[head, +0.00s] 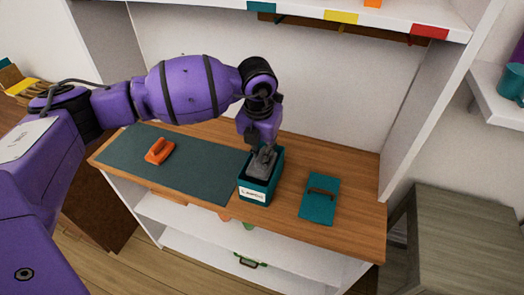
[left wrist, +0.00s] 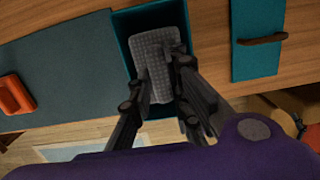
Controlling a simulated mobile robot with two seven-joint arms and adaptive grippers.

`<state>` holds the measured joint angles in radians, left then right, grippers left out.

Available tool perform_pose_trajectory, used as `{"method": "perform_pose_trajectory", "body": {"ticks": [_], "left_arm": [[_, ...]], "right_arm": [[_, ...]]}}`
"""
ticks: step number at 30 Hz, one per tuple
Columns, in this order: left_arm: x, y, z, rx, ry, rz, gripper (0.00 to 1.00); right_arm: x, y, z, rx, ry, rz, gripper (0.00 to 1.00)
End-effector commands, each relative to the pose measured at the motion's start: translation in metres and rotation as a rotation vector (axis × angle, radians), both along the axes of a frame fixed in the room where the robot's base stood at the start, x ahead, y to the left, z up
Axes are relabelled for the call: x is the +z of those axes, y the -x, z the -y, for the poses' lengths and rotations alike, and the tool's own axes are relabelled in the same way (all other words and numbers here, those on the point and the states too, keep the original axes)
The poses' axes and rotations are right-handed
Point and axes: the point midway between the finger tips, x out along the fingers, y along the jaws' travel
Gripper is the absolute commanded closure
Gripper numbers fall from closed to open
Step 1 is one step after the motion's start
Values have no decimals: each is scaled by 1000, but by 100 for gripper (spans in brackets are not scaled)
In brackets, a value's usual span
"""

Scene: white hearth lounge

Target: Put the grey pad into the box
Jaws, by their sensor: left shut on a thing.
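The grey pad (head: 263,164) is between the fingers of my left gripper (head: 262,150), which is shut on it. The pad is at the open top of the teal box (head: 254,192), which has a white label on its front. In the left wrist view the pad (left wrist: 157,48) shows textured and lies within the outline of the box (left wrist: 122,50), with the fingers (left wrist: 161,66) on its near part. I cannot tell whether the pad touches the box floor. My right gripper is not in view.
A teal panel with a brown handle (head: 319,209) lies right of the box on the wooden top (head: 350,225). An orange block (head: 160,150) sits on the dark mat (head: 205,172) at left. A white shelf (head: 390,18) hangs above. Bare wood separates box and panel.

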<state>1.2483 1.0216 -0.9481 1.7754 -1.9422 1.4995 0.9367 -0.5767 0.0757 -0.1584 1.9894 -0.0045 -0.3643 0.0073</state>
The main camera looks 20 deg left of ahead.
Motion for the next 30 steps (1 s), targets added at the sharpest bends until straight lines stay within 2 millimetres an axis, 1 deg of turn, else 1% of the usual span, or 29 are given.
{"method": "perform_pose_trajectory", "body": {"ticks": [6,7,11,12,20,23,26,30], "left_arm": [[0,0,0,0,0,0,100],[0,0,0,0,0,0,81],[0,0,0,0,0,0,64],[0,0,0,0,0,0,61],[0,0,0,0,0,0,61],[6,0,0,0,1,1,61],[19,1,0,0,0,3,61],[48,4,0,0,1,5,61]], "right_arm": [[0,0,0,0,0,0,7],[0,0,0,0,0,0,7],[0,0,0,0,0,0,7],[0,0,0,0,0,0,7],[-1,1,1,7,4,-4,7],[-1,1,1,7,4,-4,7],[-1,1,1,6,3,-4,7],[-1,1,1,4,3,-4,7]]}}
